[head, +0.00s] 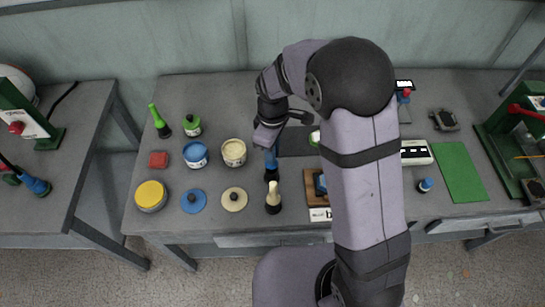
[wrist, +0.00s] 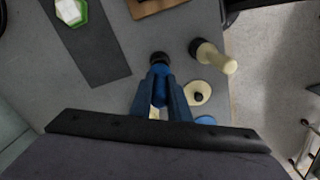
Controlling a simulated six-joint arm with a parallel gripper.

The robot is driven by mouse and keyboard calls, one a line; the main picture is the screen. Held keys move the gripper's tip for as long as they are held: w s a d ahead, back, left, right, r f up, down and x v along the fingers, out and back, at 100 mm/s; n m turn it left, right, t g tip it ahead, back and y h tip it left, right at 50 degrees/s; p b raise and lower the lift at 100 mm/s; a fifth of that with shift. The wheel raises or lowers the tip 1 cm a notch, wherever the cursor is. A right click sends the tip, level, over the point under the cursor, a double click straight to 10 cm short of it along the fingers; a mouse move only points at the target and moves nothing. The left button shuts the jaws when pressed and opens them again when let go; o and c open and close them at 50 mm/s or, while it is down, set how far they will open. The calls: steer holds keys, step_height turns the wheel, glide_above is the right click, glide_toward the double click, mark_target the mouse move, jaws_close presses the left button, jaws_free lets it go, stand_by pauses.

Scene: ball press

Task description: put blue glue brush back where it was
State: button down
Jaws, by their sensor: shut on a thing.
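The blue glue brush (head: 271,160) has a blue handle and a black end that points down to the table. My gripper (head: 268,138) is shut on its handle from above. In the wrist view the blue brush (wrist: 159,93) shows between the two fingers of my gripper (wrist: 160,80), black end beyond them. I cannot tell whether that end touches the table. A cream brush (head: 273,190) with a black end stands just in front of it, and also shows in the wrist view (wrist: 214,57). A green brush (head: 154,114) with a black end is at the back left.
An open blue pot (head: 195,160) and an open cream pot (head: 234,158) stand left of my gripper. The blue lid (head: 193,202) and cream lid (head: 234,200) lie in front. A yellow-topped tin (head: 151,197) is front left. A dark mat (head: 296,141) lies to the right.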

steer(key=shift+f+p, duration=0.35)
steer(key=shift+f, duration=1.3)
steer(key=shift+f, duration=0.1)
steer(key=c, duration=1.7)
jaws_free()
step_height(320, 180, up, 12)
steer(key=b, duration=0.3)
steer(key=s+d+f+m, duration=0.1)
steer(key=s+d+m, duration=0.3)
steer(key=s, duration=0.1)
steer(key=s+d+f+m, duration=0.2)
steer(key=s+d+m, duration=0.2)
steer(key=s, duration=0.2)
steer(key=s+d+f+m, duration=0.2)
steer(key=s+d+m, duration=0.2)
steer(key=s, duration=0.1)
steer(key=shift+s+d+f+m, duration=0.15)
steer(key=shift+s+m, duration=0.1)
steer(key=shift+m, duration=0.05)
